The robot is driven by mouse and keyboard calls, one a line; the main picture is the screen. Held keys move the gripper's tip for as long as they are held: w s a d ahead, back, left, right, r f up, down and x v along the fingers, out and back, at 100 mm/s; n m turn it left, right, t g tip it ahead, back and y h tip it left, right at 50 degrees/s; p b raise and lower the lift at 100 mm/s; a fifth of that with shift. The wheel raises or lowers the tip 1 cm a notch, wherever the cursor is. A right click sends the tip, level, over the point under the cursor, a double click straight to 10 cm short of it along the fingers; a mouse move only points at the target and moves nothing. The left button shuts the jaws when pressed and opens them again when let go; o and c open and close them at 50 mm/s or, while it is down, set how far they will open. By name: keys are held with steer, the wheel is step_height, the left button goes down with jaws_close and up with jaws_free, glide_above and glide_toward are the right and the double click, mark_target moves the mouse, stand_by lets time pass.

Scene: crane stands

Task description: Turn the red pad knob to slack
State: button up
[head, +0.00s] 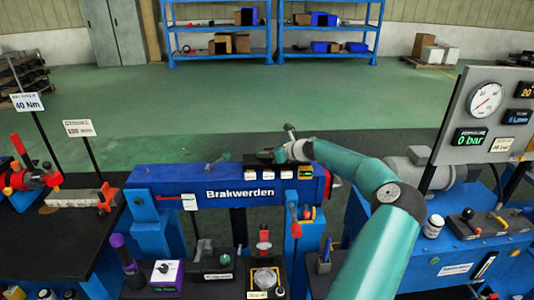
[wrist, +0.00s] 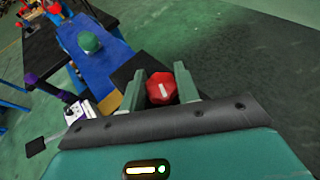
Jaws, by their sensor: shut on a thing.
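The red pad knob (wrist: 162,87) is a faceted red knob with a short white line on its face. In the wrist view it sits between the two green fingers of my gripper (wrist: 159,80), which are shut on its sides. The white line runs nearly up and down in that view. In the head view my gripper (head: 272,154) is above the back edge of the blue Brakwerden beam (head: 160,196), and I cannot make out the knob there. Any markings around the knob are hidden.
A green dome (wrist: 90,43) stands on a blue surface in the wrist view. A gauge panel (head: 490,120) reading 0 bar stands at the right. Open green floor lies behind the beam.

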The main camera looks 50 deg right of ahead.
steer(key=n+y, duration=0.2)
steer(key=n+g+y, duration=0.1)
steer(key=n+y, duration=0.1)
steer(key=shift+d+f+g+y, duration=0.1)
steer(key=shift+g+y, duration=0.2)
steer(key=shift+y, duration=0.1)
steer(key=shift+n+g+y, duration=0.3)
steer(key=shift+n+y, duration=0.4)
steer(key=shift+n, duration=0.1)
steer(key=shift+f+n+g+y, duration=0.15)
steer(key=shift+n+g+y, duration=0.35)
steer(key=shift+n+y, duration=0.1)
steer(key=o, duration=1)
steer(key=shift+w, duration=0.1)
steer(key=shift+c, duration=0.2)
steer(key=shift+r, duration=0.2)
